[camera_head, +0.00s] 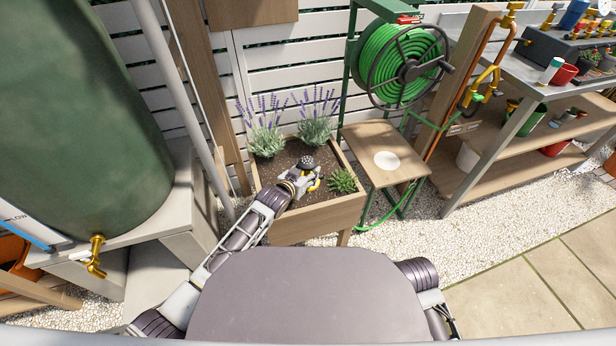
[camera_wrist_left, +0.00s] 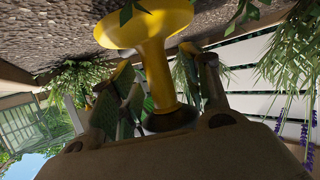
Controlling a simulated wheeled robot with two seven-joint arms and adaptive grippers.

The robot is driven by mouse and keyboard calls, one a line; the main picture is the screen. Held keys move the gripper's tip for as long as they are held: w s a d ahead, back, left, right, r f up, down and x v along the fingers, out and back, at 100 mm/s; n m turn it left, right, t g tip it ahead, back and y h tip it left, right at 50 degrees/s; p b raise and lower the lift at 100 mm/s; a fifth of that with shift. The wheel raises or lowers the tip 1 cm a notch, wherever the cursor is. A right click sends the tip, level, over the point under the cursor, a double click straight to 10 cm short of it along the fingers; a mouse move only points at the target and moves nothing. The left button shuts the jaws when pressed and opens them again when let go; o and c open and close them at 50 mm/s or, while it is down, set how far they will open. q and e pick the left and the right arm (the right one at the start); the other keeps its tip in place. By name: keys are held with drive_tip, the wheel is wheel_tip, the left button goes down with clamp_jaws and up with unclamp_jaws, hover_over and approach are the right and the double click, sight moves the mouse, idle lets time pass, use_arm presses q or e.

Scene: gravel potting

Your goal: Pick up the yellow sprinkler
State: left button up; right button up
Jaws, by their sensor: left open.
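The yellow sprinkler (camera_wrist_left: 155,70) stands in the wooden planter box (camera_head: 310,222). In the left wrist view, which is upside down, its flared yellow end is towards the soil, a narrower stem runs between my fingers, and its dark end is close to the palm. My left gripper (camera_wrist_left: 165,90) is open around the stem; I cannot tell whether either finger touches it. In the head view my left gripper (camera_head: 308,178) is over the soil and covers much of the sprinkler. My right arm shows only in part at the lower right; its gripper is not clearly visible.
Lavender (camera_head: 266,139) grows at the back of the planter and a small succulent (camera_head: 342,181) is right of the gripper. A stool-like wooden stand (camera_head: 365,143) and a green hose reel (camera_head: 405,64) are on the right. A large green tank (camera_head: 80,110) stands left.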

use_arm(q)
drive_tip(key=shift+w+d+f, duration=0.1)
drive_tip(key=shift+w+f, duration=0.05)
drive_tip(key=shift+w, duration=0.1)
idle(0.3)
clamp_jaws()
